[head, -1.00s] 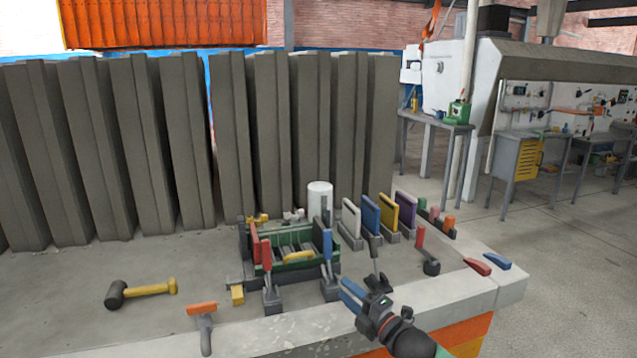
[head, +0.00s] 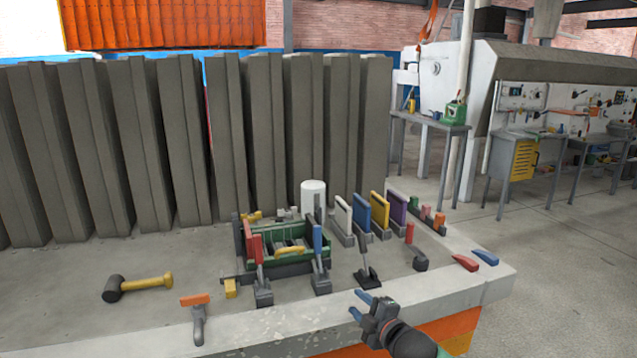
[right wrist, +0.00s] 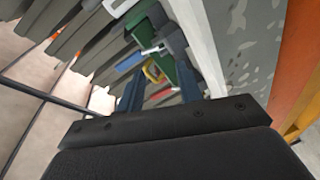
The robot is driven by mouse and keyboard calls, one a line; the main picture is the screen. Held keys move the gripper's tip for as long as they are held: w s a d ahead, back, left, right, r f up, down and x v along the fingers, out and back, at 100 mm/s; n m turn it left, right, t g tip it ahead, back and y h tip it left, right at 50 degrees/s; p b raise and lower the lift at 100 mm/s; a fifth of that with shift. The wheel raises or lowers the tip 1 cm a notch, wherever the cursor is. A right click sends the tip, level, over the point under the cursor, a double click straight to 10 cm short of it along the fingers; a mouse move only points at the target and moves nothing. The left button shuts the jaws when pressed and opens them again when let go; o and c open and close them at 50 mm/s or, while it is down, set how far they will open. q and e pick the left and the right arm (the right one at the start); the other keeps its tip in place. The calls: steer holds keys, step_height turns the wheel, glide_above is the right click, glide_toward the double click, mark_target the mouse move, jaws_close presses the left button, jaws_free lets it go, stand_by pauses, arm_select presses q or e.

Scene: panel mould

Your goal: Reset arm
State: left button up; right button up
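My right gripper (head: 361,304) is at the front edge of the concrete bench, with its two blue fingers apart and nothing seen between them. In the right wrist view its blue fingers (right wrist: 160,90) also stand apart, pointing toward the green mould. The green mould (head: 290,262) sits on the bench to the left of the gripper, with a yellow handle (head: 290,249) across it. A red-handled clamp (head: 258,250) and a blue-handled clamp (head: 318,242) stand upright at its front. My left gripper is not in view.
White, blue, yellow and purple panels (head: 379,210) stand in a row behind right. A black mallet with a yellow handle (head: 140,285) and an orange-handled tool (head: 196,310) lie at left. Red and blue wedges (head: 466,263) lie near the right corner. Tall grey slabs stand behind.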

steer(key=s+d+f+m+g+h+p, duration=0.1)
steer(key=s+d+f+m+g+h, duration=0.1)
steer(key=s+d+m+h, duration=0.25)
steer(key=s+d+f+m+g+h, duration=0.2)
steer(key=s+m+g+h, duration=0.1)
steer(key=s+m, duration=0.4)
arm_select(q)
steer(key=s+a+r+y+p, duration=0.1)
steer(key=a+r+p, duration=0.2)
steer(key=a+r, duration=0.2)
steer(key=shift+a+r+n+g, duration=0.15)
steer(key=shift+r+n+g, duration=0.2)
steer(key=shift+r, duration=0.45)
arm_select(e)
steer(key=s+a+f+m+g, duration=0.1)
steer(key=s+f, duration=0.4)
steer(key=s, duration=0.5)
steer(key=s+a+f+m+g+y, duration=0.1)
steer(key=s+f+m+g, duration=0.2)
steer(key=s+f, duration=0.3)
steer(key=s+a+f+m+g, duration=0.1)
steer(key=s+f, duration=0.5)
steer(key=s, duration=1)
steer(key=shift+s+m+g, duration=0.2)
steer(key=shift+m+g, duration=0.25)
steer(key=shift+g, duration=0.75)
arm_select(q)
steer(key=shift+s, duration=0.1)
arm_select(e)
steer(key=shift+f, duration=0.1)
